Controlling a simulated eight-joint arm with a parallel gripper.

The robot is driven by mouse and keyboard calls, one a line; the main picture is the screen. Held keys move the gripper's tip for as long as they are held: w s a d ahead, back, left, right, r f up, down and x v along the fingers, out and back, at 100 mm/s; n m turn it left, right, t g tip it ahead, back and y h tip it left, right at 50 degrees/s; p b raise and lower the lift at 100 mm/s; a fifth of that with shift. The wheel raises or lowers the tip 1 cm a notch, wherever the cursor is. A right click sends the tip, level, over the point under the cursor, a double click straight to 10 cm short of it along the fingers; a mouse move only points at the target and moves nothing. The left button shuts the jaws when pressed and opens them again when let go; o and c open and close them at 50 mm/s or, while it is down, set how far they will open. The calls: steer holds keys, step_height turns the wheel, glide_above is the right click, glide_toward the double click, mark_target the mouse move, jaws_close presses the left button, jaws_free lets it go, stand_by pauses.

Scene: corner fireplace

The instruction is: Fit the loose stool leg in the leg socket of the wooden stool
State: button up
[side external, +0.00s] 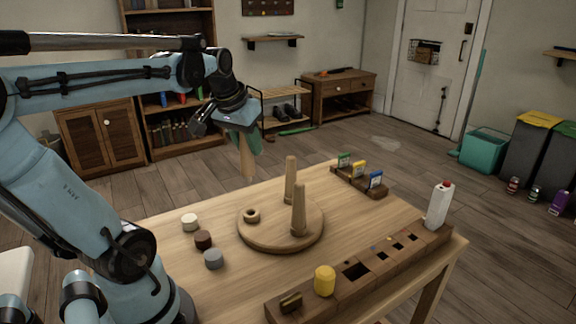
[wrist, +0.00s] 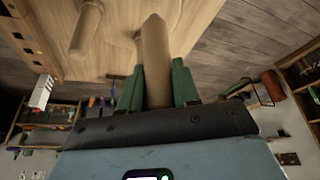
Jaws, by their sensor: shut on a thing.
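The wooden stool lies upside down, its round seat (side external: 275,241) on the table. Two fitted legs, one at the back (side external: 291,180) and one in front (side external: 299,212), stand up from it. The leg socket (side external: 252,214), a raised ring with a dark hole, is on the seat's left side and is empty. My gripper (side external: 246,142) is shut on the loose stool leg (side external: 248,164), which hangs nearly upright above the socket, clear of the seat. In the wrist view the leg (wrist: 155,55) sits between the green fingers; a fitted leg (wrist: 86,28) shows to its left.
Three round pieces, white (side external: 190,222), brown (side external: 203,239) and grey (side external: 213,259), lie left of the stool. A wooden block with holes (side external: 375,278) runs along the front right, with a yellow cylinder (side external: 324,281) and white bottle (side external: 438,207). A card rack (side external: 372,187) stands behind.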

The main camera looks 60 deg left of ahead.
mark_target(249, 182)
steer(key=shift+f, duration=0.8)
steer(key=shift+f, duration=3.2)
steer(key=shift+f, duration=1.3)
steer(key=o, duration=1)
steer(key=v, duration=1.2)
steer(key=w+d+f+m+t+h, duration=0.1)
steer(key=w+d+f+m, duration=0.1)
steer(key=d, duration=0.6)
steer(key=w+d+f+m+t+h, duration=0.1)
steer(key=w+d+f+m+t, duration=0.1)
steer(key=d, duration=0.6)
step_height(249, 182, down, 3)
steer(key=shift+w+r+m, duration=0.1)
steer(key=shift+w+m, duration=0.1)
steer(key=shift+m, duration=0.6)
